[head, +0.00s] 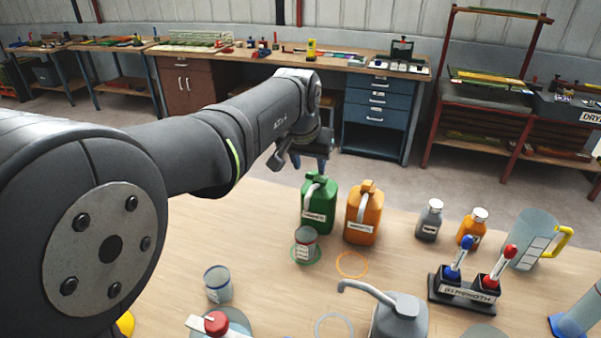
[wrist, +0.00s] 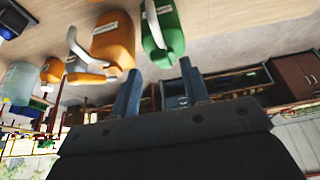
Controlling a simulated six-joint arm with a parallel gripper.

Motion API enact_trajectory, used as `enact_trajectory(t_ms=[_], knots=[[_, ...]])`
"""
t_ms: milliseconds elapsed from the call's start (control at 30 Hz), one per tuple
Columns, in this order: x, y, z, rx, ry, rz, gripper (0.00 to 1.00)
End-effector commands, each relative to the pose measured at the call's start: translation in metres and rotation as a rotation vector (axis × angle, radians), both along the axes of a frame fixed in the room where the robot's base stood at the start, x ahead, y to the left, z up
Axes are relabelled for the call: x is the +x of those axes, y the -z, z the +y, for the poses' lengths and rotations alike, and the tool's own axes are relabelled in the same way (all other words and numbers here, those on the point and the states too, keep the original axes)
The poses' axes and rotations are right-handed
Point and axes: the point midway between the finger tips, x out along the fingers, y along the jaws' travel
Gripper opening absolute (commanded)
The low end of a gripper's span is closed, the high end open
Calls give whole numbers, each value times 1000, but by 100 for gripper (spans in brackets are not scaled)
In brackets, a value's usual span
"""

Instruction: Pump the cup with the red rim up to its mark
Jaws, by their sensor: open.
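A small clear cup with a reddish rim (head: 305,246) and a white label stands on a green ring in the head view, in front of the green jug. A second clear cup with a blue rim (head: 217,286) stands nearer, to the left. A grey pump bottle with a curved spout (head: 400,318) is at the front edge of the view. A white dispenser with a red top (head: 215,324) is at the bottom, partly cut off. My gripper (head: 298,158) is open and empty, beyond the jugs' far side; its two fingers show apart in the wrist view (wrist: 161,92).
A green jug (head: 318,205) and an orange jug (head: 362,214) stand behind the cup; both show in the wrist view. A black marker stand (head: 462,290), small bottles (head: 430,222) and a measuring jug (head: 532,240) are at right. An empty orange ring (head: 352,265) lies on the table.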

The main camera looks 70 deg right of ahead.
Motion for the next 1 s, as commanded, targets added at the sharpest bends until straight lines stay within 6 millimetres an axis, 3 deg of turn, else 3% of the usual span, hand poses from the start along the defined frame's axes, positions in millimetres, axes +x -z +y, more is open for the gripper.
enact_trajectory(t_ms=[100,300,667,700,900,1000], knots=[[0,22,-8,3,0,0,42],[0,43,-18,1,0,0,42],[0,49,-20,-1,0,0,42],[0,49,-20,-1,0,0,40],[0,48,-20,-1,0,0,1],[0,48,-20,-1,0,0,0]])
